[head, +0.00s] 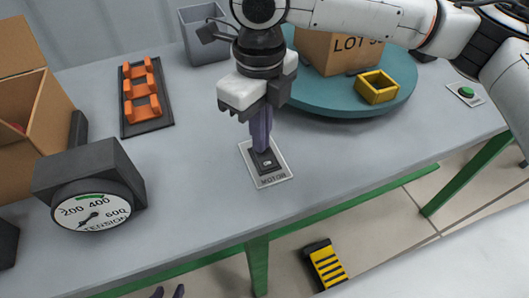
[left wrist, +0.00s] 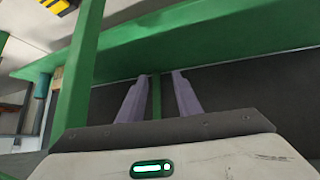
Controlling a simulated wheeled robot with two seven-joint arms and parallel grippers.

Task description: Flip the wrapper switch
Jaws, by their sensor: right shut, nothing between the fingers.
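A rocker switch (head: 266,161) sits on a light plate (head: 277,177) labelled MOTOR near the table's front edge. I can read no wrapper label on any switch. My right gripper (head: 262,148) points down from above with its purple fingers together, holding nothing. Its tips are at the far end of the rocker, and whether they touch it I cannot tell. They hide part of the switch. My left gripper (head: 168,293) shows only its tips at the bottom of the head view. In the left wrist view its fingers (left wrist: 157,76) are apart and empty, below the table.
A teal turntable (head: 341,108) carries a cardboard box (head: 335,55) and a yellow square frame (head: 376,87). A green button (head: 466,91) is at right. A tension gauge (head: 92,210), an orange rack (head: 143,98) and an open carton (head: 45,110) stand left. A yellow-black pedal (head: 326,264) is on the floor.

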